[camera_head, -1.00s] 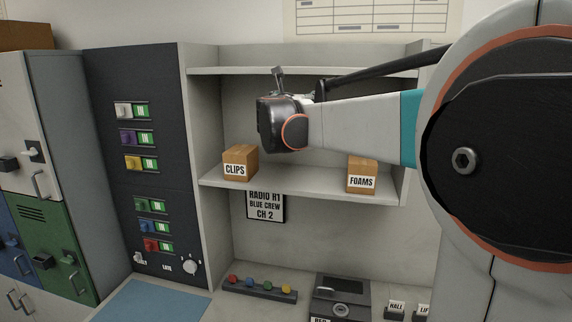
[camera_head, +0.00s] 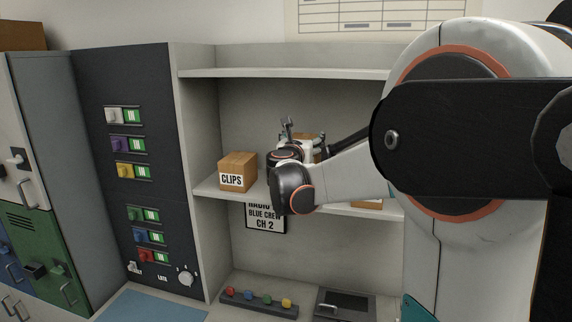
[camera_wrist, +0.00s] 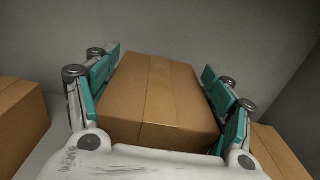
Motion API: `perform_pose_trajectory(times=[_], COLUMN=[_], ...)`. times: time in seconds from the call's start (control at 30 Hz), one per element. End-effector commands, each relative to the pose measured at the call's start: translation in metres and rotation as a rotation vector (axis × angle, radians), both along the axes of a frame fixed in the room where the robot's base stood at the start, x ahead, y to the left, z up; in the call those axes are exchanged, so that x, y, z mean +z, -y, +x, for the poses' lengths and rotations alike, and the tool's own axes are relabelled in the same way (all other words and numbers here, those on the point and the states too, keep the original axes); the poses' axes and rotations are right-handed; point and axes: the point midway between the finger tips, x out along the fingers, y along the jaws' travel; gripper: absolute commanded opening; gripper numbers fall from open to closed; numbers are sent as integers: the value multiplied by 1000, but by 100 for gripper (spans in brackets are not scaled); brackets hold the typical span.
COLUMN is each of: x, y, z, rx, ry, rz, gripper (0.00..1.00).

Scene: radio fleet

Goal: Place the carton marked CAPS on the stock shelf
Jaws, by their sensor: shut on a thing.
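My gripper (camera_wrist: 160,78) is shut on a brown carton (camera_wrist: 152,98), with teal-lined fingers along both of its sides. In the head view the gripper (camera_head: 301,143) is over the stock shelf (camera_head: 213,188), and part of the held carton (camera_head: 309,138) shows behind it. No label on this carton is visible, so I cannot read whether it is marked CAPS. It is between the CLIPS carton and another carton. Whether its underside touches the shelf is hidden.
The CLIPS carton (camera_head: 238,172) stands on the shelf to the left. Another carton (camera_head: 367,204) is mostly hidden behind my arm; its side also shows in the wrist view (camera_wrist: 278,150). An upper shelf board (camera_head: 275,72) is above. The back wall is close beyond the held carton.

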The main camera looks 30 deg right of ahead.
Motion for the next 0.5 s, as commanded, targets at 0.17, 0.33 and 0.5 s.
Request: perform_pose_trajectory(times=[0.17,0.33,0.5], x=[-31,-43,-66], y=[0,0,0], z=[0,1,1], rx=[0,0,0], ry=[0,0,0], rz=[0,0,0], gripper=[41,41,41])
